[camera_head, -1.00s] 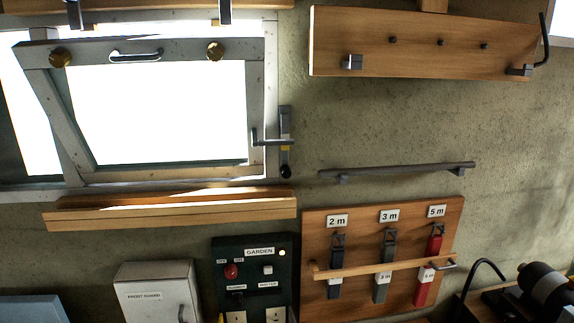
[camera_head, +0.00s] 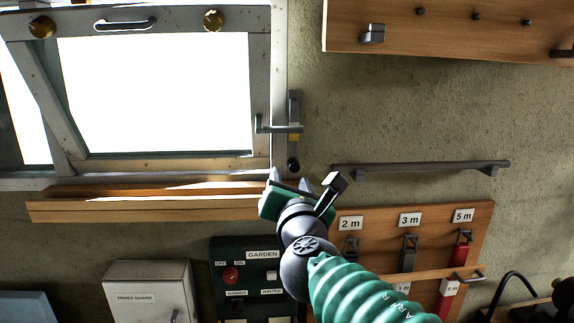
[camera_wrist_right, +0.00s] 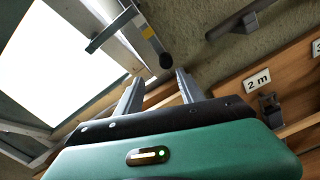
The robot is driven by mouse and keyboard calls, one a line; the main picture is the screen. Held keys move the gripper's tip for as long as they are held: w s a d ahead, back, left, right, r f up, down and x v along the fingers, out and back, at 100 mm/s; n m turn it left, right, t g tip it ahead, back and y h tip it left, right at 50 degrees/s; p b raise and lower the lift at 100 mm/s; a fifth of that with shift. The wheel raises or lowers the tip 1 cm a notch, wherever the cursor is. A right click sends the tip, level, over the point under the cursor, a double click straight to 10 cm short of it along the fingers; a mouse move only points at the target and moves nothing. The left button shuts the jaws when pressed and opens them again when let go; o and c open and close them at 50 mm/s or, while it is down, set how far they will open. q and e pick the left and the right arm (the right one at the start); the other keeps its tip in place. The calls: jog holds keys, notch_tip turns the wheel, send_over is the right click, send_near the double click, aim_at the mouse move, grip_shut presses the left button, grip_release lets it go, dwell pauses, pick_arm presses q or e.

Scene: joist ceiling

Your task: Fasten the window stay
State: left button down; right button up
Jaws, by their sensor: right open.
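The window (camera_head: 155,95) has a grey frame, with its sash standing tilted. At its right side is a grey metal stay (camera_head: 294,108) with a yellow mark, a sideways lever (camera_head: 272,129) and a black knob (camera_head: 293,164) at its lower end. The stay (camera_wrist_right: 147,32) and knob (camera_wrist_right: 166,61) also show in the right wrist view. My right gripper (camera_head: 291,181) is open and empty just below the knob; in its wrist view the two fingers (camera_wrist_right: 159,78) stand apart, with the knob beyond their tips. No contact shows. My left gripper is out of view.
A dark rail (camera_head: 420,167) is on the wall to the right of the stay. Below it is a wooden board (camera_head: 375,222) with hanging straps. A wooden sill (camera_head: 140,210) runs under the window. A green garden panel (camera_head: 225,252) and white box (camera_head: 140,275) sit lower.

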aim_at(294, 168)
jog(key=w+d, duration=0.1)
jog(key=w, duration=0.1)
jog(key=w+p, duration=0.1)
jog(key=w, duration=0.1)
jog(key=w+d, duration=0.1)
jog(key=w, duration=0.2)
jog(key=shift+d, duration=0.3)
jog(key=shift+s+a+r, duration=0.15)
jog(key=shift+a, duration=0.35)
jog(key=shift+w+a, duration=0.25)
jog(key=shift+w+a+f, duration=0.15)
jog(key=shift+f, duration=0.05)
jog(key=shift+c, duration=2.5)
jog(key=shift+d, duration=0.55)
grip_shut()
jog(key=shift+a+r, duration=0.15)
jog(key=shift+a, duration=0.1)
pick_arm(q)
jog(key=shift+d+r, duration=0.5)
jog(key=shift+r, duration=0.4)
